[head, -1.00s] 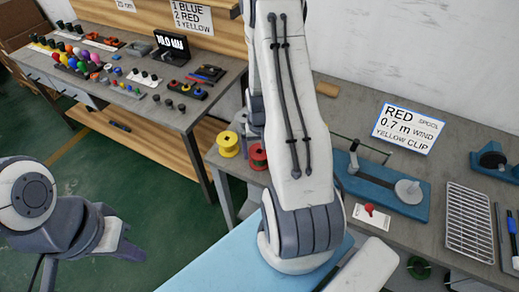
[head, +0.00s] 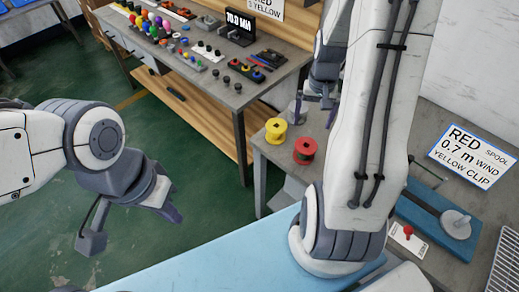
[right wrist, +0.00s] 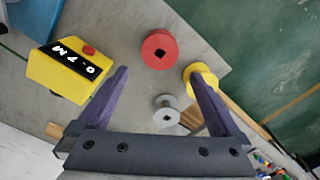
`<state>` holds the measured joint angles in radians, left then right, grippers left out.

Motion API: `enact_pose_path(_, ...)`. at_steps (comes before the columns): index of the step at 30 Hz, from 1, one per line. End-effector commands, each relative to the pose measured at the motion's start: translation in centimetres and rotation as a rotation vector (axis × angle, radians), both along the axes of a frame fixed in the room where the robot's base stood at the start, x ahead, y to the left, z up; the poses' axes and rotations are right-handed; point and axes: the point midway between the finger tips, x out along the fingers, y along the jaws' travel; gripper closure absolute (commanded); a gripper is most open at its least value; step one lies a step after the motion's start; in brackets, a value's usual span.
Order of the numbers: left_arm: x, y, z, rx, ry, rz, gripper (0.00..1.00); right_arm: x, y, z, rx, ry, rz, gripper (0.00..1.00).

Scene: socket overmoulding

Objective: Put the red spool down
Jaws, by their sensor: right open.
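The red spool (head: 305,151) stands on the near left corner of the grey table, beside the yellow spool (head: 276,131). In the right wrist view the red spool (right wrist: 160,49) is seen from above, beyond the fingertips, with the yellow spool (right wrist: 202,78) to its right. My right gripper (head: 318,100) is behind the spools in the head view. In its wrist view its two purple fingers are apart with nothing gripped. A grey spool (right wrist: 166,110) shows between them. My left gripper (head: 170,205) hangs over the green floor at the left; its finger gap is unclear.
A yellow meter (right wrist: 68,72) reading 0.7 M stands on the table. A blue winding fixture (head: 440,225) and a sign (head: 470,156) are at the right. A bench with many small parts (head: 200,65) is at the back left. My right arm hides part of the table.

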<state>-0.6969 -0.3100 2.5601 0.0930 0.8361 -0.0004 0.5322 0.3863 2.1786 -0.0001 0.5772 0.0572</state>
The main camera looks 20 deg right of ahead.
Motion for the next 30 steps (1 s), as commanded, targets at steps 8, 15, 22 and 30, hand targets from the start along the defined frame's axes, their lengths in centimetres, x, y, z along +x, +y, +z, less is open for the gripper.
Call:
enact_pose_path(8,0.0,0.0,0.0,0.000,0.000,0.000,1.00,1.2,9.1,3.3,0.002,-0.022,0.253,0.00)
enact_pose_path(15,0.0,0.0,0.0,0.000,0.000,0.000,1.00,-4.3,23.7,7.9,0.031,-0.048,0.734,0.00)
enact_pose_path(22,0.0,0.0,0.0,0.000,0.000,0.000,1.00,-12.6,30.2,9.9,0.065,-0.057,1.099,0.00)
enact_pose_path(30,0.0,0.0,0.0,0.000,0.000,0.000,1.00,-15.9,31.3,10.3,0.079,-0.055,1.230,0.00)
